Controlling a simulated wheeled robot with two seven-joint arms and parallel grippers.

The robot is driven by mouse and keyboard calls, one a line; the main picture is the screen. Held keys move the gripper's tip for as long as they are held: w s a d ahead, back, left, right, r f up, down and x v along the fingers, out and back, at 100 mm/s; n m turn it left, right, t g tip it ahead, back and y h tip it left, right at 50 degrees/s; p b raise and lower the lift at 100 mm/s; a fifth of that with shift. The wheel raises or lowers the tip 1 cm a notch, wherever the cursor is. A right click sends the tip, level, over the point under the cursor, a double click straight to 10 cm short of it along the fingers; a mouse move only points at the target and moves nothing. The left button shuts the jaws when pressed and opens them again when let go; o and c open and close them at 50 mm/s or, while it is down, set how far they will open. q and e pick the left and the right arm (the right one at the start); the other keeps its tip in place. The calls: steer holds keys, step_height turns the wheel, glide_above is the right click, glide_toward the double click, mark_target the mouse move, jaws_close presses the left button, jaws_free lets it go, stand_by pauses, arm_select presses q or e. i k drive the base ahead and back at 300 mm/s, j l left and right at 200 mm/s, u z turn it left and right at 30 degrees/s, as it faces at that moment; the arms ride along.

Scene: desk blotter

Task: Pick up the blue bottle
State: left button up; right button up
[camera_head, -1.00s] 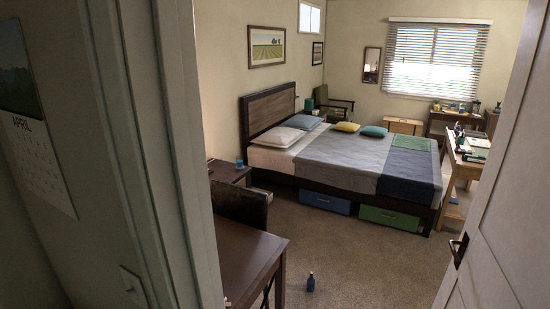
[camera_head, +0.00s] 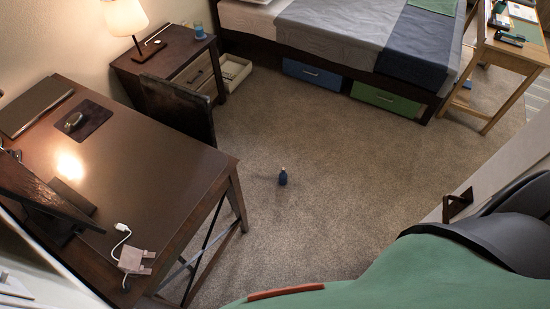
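The small blue bottle (camera_head: 282,177) stands upright on the carpet near the middle of the head view.
A dark wooden desk (camera_head: 165,165) stands left of the bottle, with a dark chair (camera_head: 178,108) behind it. A nightstand (camera_head: 150,72) and a bed with blue (camera_head: 312,74) and green (camera_head: 387,100) drawers stand beyond. Carpet (camera_head: 340,190) is open around the bottle.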

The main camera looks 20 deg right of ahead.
mark_target(283, 176)
steer(key=i+l+u, duration=0.1)
steer(key=i+l, duration=0.15)
steer(key=i+l+u, duration=0.1)
steer(key=l, duration=0.3)
steer(key=i+l+u, duration=0.15)
steer(key=i+l, duration=0.15)
steer(key=i+l+u, duration=0.1)
steer(key=l, duration=0.3)
steer(key=i+l+u, duration=0.1)
steer(key=i+l, duration=0.15)
steer(key=l, duration=0.15)
steer(key=i+l+u, duration=0.1)
steer(key=l, duration=0.3)
steer(key=l+u, duration=0.15)
steer(key=l, duration=0.5)
steer(key=l+u, duration=0.15)
steer(key=l, duration=0.5)
steer(key=l+u, duration=0.15)
steer(key=l, duration=0.45)
steer(key=k+l+u, duration=0.15)
steer(key=l, duration=0.45)
steer(key=k+l+u, duration=0.1)
steer(key=l, duration=0.25)
steer(key=k+l+u, duration=0.1)
steer(key=k+l, duration=0.2)
